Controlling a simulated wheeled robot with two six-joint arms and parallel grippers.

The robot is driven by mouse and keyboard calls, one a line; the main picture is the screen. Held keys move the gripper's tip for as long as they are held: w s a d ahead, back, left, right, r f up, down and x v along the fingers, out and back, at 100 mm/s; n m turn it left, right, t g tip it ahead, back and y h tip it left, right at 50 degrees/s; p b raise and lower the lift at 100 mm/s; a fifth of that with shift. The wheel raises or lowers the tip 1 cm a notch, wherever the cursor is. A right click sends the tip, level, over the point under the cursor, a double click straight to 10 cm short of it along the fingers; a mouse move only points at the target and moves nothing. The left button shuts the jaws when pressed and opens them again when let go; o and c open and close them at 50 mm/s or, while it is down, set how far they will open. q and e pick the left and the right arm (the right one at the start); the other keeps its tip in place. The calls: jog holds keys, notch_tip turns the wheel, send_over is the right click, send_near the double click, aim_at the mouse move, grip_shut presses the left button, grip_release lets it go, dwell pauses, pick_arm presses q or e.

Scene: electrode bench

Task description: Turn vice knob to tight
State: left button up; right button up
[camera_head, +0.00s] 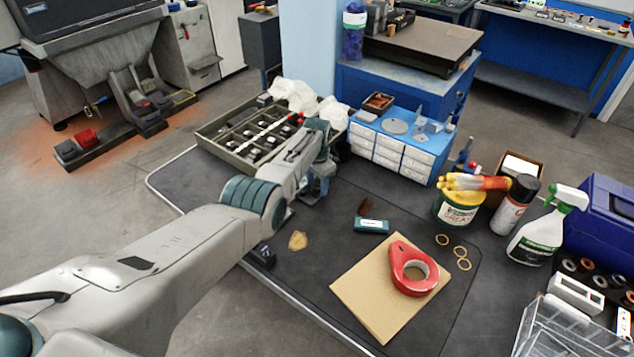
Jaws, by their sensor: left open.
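My left arm reaches in from the left across the dark workbench mat (210,190). My left gripper (312,192) is at its far end, low over the mat, in front of the blue drawer unit, with its jaws open. I see nothing held in it. I cannot clearly make out a vice or its knob. Small grey metal parts (430,128) stand on the drawer unit, too small to identify. A small dark object (262,256) sits at the bench's near edge, partly hidden by my arm. My right gripper does not show.
A divided parts tray (212,141) and the blue drawer unit (364,131) stand behind the gripper. To the right are a tub (455,209), a spray bottle (540,235) and a red tape dispenser (402,264) on brown card (360,290). The mat's middle is mostly clear.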

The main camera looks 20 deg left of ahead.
aim_at(317, 188)
pick_arm(q)
jog(key=shift+r, duration=0.15)
jog(key=shift+r, duration=0.3)
notch_tip(317, 188, up, 10)
dwell(0.4)
